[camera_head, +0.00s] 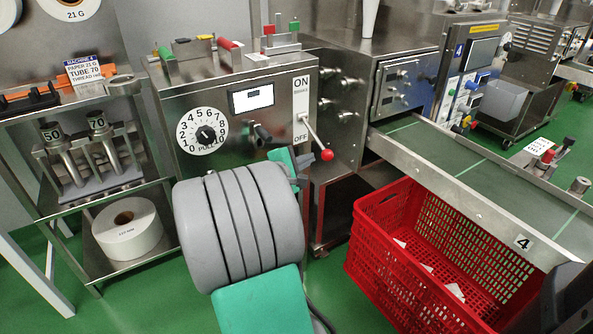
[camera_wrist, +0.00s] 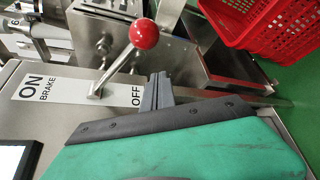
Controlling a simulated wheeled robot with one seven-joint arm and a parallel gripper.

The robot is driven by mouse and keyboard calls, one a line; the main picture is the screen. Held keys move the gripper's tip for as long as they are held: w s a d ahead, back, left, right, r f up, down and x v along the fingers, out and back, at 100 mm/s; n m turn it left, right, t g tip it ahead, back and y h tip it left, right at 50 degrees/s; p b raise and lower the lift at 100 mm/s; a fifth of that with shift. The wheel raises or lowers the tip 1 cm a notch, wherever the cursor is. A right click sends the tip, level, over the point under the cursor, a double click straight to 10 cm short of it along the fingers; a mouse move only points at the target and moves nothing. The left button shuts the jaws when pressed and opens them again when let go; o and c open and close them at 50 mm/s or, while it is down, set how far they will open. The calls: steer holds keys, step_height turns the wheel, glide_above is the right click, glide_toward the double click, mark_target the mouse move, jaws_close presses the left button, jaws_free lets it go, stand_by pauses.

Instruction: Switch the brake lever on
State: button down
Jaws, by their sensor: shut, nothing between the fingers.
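The brake lever (camera_head: 315,137) is a metal rod with a red ball knob on the right side of the steel machine. Its plate (camera_head: 301,108) reads ON at the top, BRAKE, and OFF at the bottom. The lever slants down toward OFF. In the wrist view the lever (camera_wrist: 119,69) leans toward the OFF end, with its red ball near the top. My gripper (camera_wrist: 158,77) is shut and empty beside the OFF label, apart from the rod in the picture. In the head view my grey and green arm hides most of the gripper.
A red crate (camera_head: 375,253) stands below the conveyor (camera_head: 455,175) at right. A shelf (camera_head: 150,255) with a paper roll (camera_head: 124,228) is at left. The machine's dial (camera_head: 188,145) and display (camera_head: 253,98) are left of the lever.

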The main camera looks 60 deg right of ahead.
steer(key=s+r, duration=0.1)
steer(key=s+a+r, duration=0.1)
steer(key=s, duration=0.1)
steer(key=shift+s+a+r+b, duration=0.1)
steer(key=shift+a+b, duration=0.05)
steer(key=shift+b, duration=0.15)
